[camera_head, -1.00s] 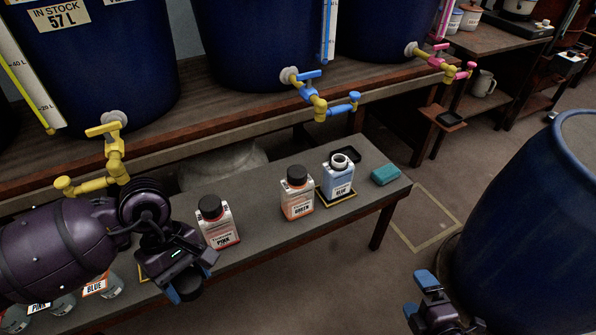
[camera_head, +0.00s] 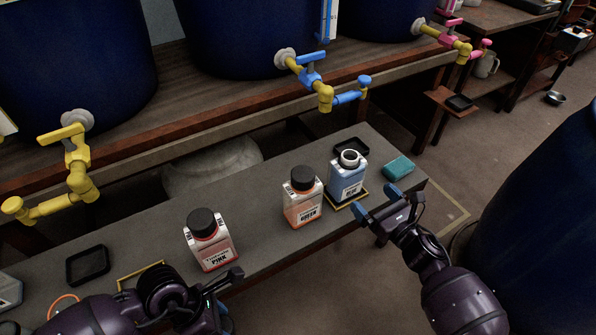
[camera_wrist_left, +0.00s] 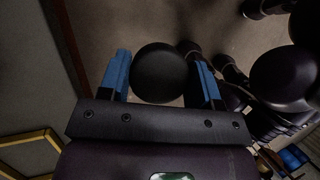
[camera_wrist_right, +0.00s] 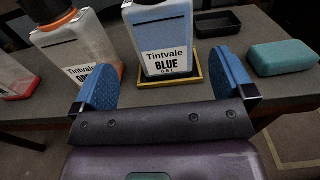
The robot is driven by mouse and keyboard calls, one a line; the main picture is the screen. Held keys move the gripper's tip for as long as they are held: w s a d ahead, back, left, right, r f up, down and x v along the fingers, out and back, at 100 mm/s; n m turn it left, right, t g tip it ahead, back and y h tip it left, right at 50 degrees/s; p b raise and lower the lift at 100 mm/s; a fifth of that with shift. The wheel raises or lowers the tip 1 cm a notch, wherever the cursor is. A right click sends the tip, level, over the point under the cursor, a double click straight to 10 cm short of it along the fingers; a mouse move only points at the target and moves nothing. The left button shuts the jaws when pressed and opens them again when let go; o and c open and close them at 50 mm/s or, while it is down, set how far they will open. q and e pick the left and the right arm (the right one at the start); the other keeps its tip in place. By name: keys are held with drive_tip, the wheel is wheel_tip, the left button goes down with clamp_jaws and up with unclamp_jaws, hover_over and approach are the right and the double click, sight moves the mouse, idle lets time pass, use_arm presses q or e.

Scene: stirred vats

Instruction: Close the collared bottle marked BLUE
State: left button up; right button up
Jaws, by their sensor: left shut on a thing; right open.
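The collared bottle marked BLUE (camera_head: 347,181) stands upright in a yellow-edged square on the bench, with its white neck open and bluish contents. In the right wrist view the bottle (camera_wrist_right: 165,35) is ahead, between and beyond the blue fingers. My right gripper (camera_head: 376,203) is open and empty, just in front of the bottle and apart from it. My left gripper (camera_head: 222,290) is at the bench's front edge, low in the picture. In the left wrist view it is shut on a black round cap (camera_wrist_left: 160,73).
An orange-collared GREEN bottle (camera_head: 302,199) stands close left of the BLUE bottle, and a PINK bottle (camera_head: 209,242) farther left. A teal sponge (camera_head: 398,167) lies right. A black tray (camera_head: 351,146) is behind. A blue tap (camera_head: 324,85) juts out above the bench.

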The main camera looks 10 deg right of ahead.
sight(354, 179)
use_arm(q)
drive_tip(key=shift+s+f+b, duration=0.5)
drive_tip(key=shift+s+f, duration=0.1)
drive_tip(key=shift+f, duration=0.35)
use_arm(e)
drive_tip(key=x, duration=0.5)
drive_tip(key=shift+w+a+f, duration=0.1)
drive_tip(key=shift+w, duration=0.05)
use_arm(q)
drive_tip(key=shift+s+f, duration=0.1)
drive_tip(key=shift+f, duration=0.05)
use_arm(e)
drive_tip(key=shift+w+a, duration=0.2)
drive_tip(key=shift+w, duration=0.45)
drive_tip(key=b+x, duration=0.1)
drive_tip(key=x, duration=0.3)
drive_tip(key=shift+w+a, duration=0.15)
drive_tip(key=shift+w, duration=0.4)
use_arm(q)
drive_tip(key=shift+s+f+g, duration=0.2)
drive_tip(key=shift+s+f, duration=0.15)
drive_tip(key=shift+f, duration=0.25)
drive_tip(key=shift+s+f+g, duration=0.2)
drive_tip(key=shift+s+f, duration=0.15)
drive_tip(key=shift+f, duration=0.2)
